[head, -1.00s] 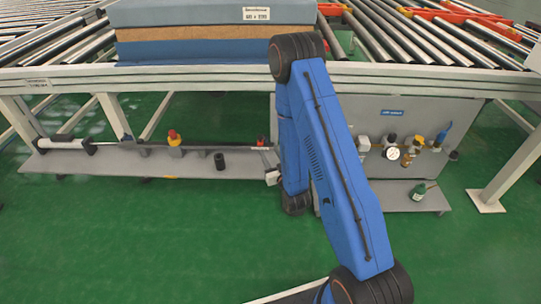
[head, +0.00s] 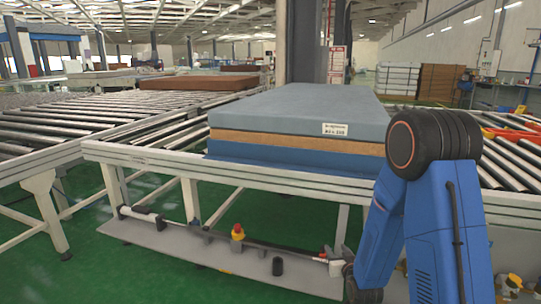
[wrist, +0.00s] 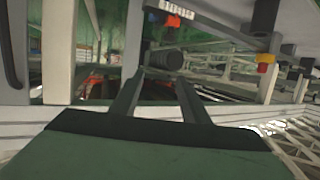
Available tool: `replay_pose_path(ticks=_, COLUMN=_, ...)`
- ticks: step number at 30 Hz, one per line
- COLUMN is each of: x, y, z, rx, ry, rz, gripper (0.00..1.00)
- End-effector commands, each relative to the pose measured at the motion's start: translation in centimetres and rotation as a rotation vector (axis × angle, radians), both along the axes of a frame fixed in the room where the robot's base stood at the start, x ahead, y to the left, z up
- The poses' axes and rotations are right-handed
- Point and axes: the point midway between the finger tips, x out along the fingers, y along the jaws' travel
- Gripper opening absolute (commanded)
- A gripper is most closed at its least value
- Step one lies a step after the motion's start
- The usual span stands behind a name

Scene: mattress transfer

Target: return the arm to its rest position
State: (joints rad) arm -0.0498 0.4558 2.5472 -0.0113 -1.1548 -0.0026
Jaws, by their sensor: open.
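My blue arm (head: 455,235) with its black ringed joint (head: 437,140) stands folded at the right of the head view, in front of the conveyor. The mattress stack (head: 290,115), grey on top, brown in the middle and blue below, lies on the conveyor to the left of my arm. The arm's joint overlaps the conveyor frame in the picture; I cannot tell the gap.
Roller conveyors (head: 90,130) stretch to the left and behind. The green floor (head: 110,285) at front left is clear. Another brown mattress (head: 195,83) lies farther back.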

Motion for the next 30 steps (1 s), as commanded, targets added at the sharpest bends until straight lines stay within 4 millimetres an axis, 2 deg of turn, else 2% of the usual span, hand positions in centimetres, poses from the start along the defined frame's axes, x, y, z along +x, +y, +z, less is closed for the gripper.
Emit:
replay_pose_path(ticks=3, x=-0.6, y=-0.3, z=2.2, rx=-0.003, ry=0.044, rz=-0.004, gripper=0.42)
replay_pose_path(ticks=14, x=-4.1, y=-1.0, z=7.3, rx=-0.012, ry=0.202, rz=-0.015, gripper=0.42)
replay_pose_path(ticks=23, x=-8.9, y=-1.7, z=11.3, rx=-0.018, ry=0.333, rz=-0.025, gripper=0.42)
replay_pose_path(ticks=30, x=-13.9, y=-2.2, z=14.2, rx=-0.021, ry=0.44, rz=-0.033, gripper=0.42)
